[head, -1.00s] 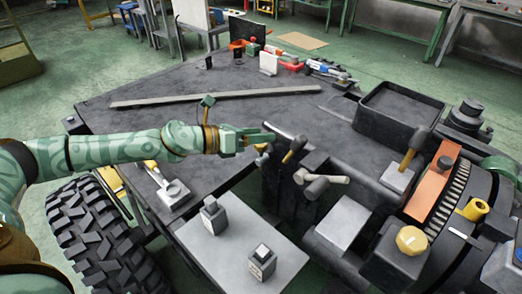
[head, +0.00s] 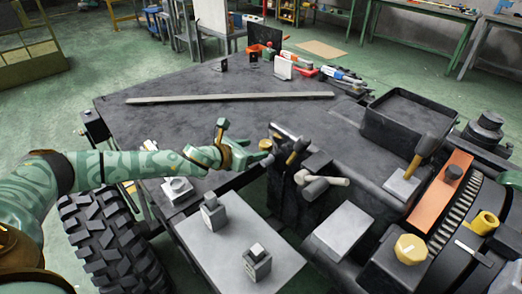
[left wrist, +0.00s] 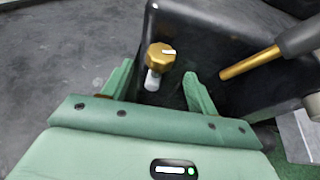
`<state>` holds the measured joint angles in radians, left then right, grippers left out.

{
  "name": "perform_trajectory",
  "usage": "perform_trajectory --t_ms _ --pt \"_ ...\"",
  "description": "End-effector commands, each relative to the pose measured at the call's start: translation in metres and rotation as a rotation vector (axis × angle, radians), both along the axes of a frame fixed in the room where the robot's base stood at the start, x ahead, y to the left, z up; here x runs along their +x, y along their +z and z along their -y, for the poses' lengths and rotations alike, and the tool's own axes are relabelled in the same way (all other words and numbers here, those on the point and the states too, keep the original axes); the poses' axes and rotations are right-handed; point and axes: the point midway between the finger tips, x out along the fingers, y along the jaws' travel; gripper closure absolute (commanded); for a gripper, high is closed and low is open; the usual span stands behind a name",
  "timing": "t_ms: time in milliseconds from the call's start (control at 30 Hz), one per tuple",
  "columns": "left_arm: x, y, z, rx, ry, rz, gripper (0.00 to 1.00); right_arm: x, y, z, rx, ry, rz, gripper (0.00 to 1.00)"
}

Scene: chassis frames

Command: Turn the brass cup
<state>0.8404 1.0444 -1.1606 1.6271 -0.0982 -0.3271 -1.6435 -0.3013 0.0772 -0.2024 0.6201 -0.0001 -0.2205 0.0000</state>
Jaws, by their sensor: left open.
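The brass cup (left wrist: 160,54) is a small round gold cap with a pale mark on its top, on a short white stem against a dark block in the left wrist view. In the head view a small brass piece (head: 265,144) shows at my left gripper's tips. My left gripper (left wrist: 159,76) is open, with one green finger to each side of the cup and stem; I cannot tell whether they touch. In the head view the left gripper (head: 263,157) points right at the dark block. My right gripper is not in view.
A hammer with a brass-coloured handle (left wrist: 249,63) is close right of the cup. Mallets (head: 325,184) stand around the dark block. A yellow cap (head: 411,246) and yellow cup (head: 485,222) are at the right. A long grey bar (head: 230,98) lies on the bench.

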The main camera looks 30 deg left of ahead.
Motion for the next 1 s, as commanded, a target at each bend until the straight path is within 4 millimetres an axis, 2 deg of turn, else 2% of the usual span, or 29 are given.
perform_trajectory --t_ms 33,200,567,733,1000 --pt "0.01 -0.007 0.003 0.0 0.0 0.001 0.41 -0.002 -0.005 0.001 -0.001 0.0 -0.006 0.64" --pt "0.028 -0.014 0.008 -0.001 0.0 0.0 0.41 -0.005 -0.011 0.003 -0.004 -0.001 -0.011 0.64" --pt "0.033 -0.014 0.009 0.0 0.0 0.0 0.41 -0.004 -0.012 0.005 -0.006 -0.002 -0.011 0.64" --pt "0.033 -0.014 0.009 0.0 0.0 0.0 0.86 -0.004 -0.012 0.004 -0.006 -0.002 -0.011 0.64" --pt "0.033 -0.014 0.008 0.0 -0.012 0.001 0.86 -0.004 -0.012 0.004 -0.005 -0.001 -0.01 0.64"
